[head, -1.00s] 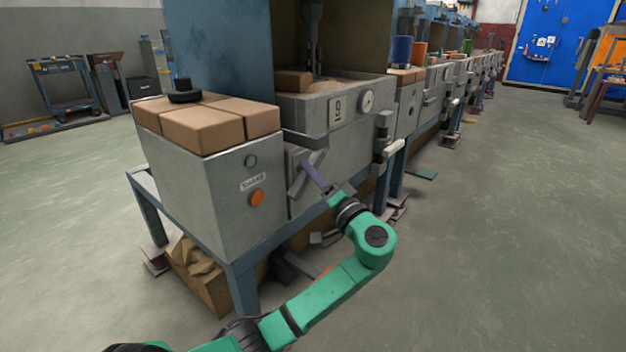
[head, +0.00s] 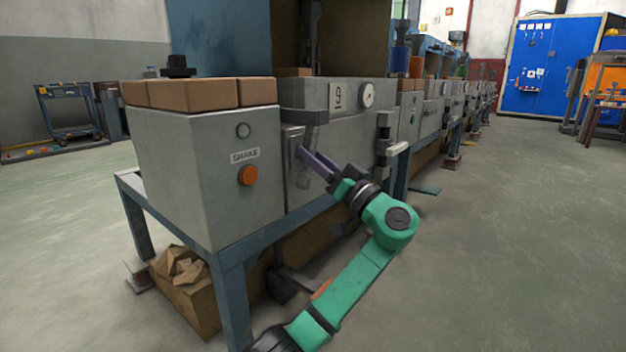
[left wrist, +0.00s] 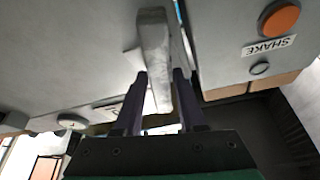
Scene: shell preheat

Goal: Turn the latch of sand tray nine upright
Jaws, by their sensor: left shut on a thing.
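Sand tray nine (head: 352,132) is the grey metal front beside the SHAKE box, below a plate marked 9 (head: 339,96). Its latch (head: 310,138) is a grey bar on the tray's left part, standing close to upright in the head view. My left gripper (head: 303,153) reaches it from the lower right, and its purple fingers partly cover the bar. In the left wrist view, the latch (left wrist: 153,42) runs down between the two fingers, and the gripper (left wrist: 160,88) is shut on it. My right gripper is not in view.
The grey SHAKE box (head: 190,160) with an orange button (head: 247,176) stands close left, topped by brown blocks (head: 195,94). A lever-like fitting (head: 388,140) sticks out right of the tray. A crate (head: 185,295) lies below.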

